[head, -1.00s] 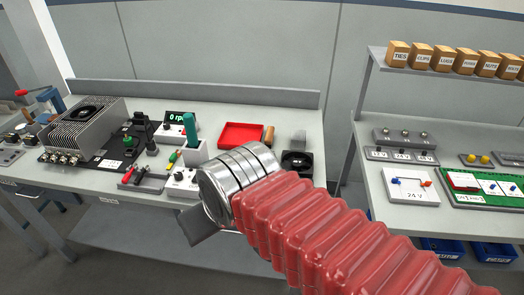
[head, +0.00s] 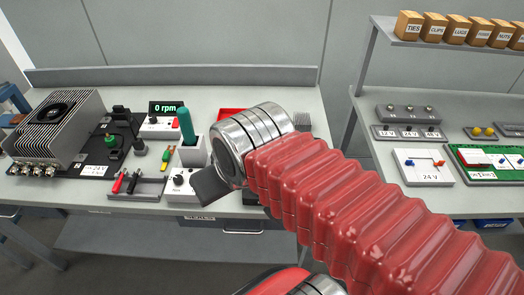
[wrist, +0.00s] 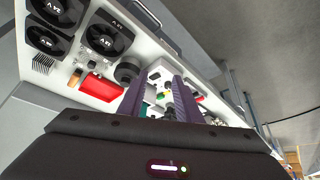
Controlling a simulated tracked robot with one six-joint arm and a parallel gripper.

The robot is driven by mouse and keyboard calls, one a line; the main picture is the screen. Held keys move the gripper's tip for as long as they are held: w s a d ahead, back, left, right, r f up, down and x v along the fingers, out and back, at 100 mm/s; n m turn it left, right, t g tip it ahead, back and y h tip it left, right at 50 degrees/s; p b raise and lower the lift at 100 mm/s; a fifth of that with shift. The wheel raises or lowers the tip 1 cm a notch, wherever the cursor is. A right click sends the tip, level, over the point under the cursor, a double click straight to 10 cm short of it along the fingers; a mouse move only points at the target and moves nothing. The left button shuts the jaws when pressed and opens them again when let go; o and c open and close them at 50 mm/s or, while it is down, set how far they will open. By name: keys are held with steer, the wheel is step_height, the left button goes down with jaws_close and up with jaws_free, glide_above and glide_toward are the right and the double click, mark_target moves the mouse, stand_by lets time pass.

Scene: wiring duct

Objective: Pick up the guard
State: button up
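I cannot make out for sure which thing is the guard. A small grey ribbed piece (wrist: 43,63) lies on the bench beside the fans in the wrist view; it shows partly behind my arm in the head view (head: 303,121). A dark round piece (wrist: 127,70) sits by the left finger's tip in the wrist view; I cannot tell what it is. My gripper (wrist: 158,84) has two purple fingers apart over the bench, with only distant bench things seen between them. In the head view my arm hides the fingers.
Black square fans (wrist: 102,35) and a red tray (wrist: 98,87) are on the bench. A large finned unit with a fan (head: 60,122), a green-handled tool (head: 186,125) in a holder and an rpm display (head: 165,108) stand left. A shelved bench (head: 385,165) is at right.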

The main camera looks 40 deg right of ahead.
steer(key=shift+o, duration=0.2)
steer(key=shift+o, duration=1.3)
steer(key=shift+w, duration=0.1)
steer(key=w+d+f+m+g+y, duration=0.2)
steer(key=w+d+f+m+y, duration=0.15)
steer(key=w+d+m, duration=0.4)
steer(key=w+d+f+m+g+y, duration=0.1)
steer(key=w+d+f+m+y, duration=0.3)
steer(key=d+m, duration=0.6)
steer(key=d+f+m+t+y, duration=0.1)
steer(key=d+f+m+t, duration=0.1)
steer(key=d, duration=0.4)
steer(key=d+f+m+t+y, duration=0.1)
steer(key=d+f+m, duration=0.1)
steer(key=d, duration=0.4)
steer(key=d+f+m+t+y, duration=0.1)
steer(key=d+f+m+t, duration=0.1)
steer(key=d+m, duration=0.2)
steer(key=shift+w+d+f+t, duration=0.1)
steer(key=shift+d+f, duration=0.05)
steer(key=shift+d, duration=0.35)
steer(key=shift+w+d+f+t, duration=0.1)
steer(key=shift+w+d, duration=0.05)
steer(key=shift+d, duration=0.35)
steer(key=shift+w+d+f+t, duration=0.1)
steer(key=shift+d+f, duration=0.05)
steer(key=shift+d, duration=0.35)
steer(key=shift+a, duration=0.1)
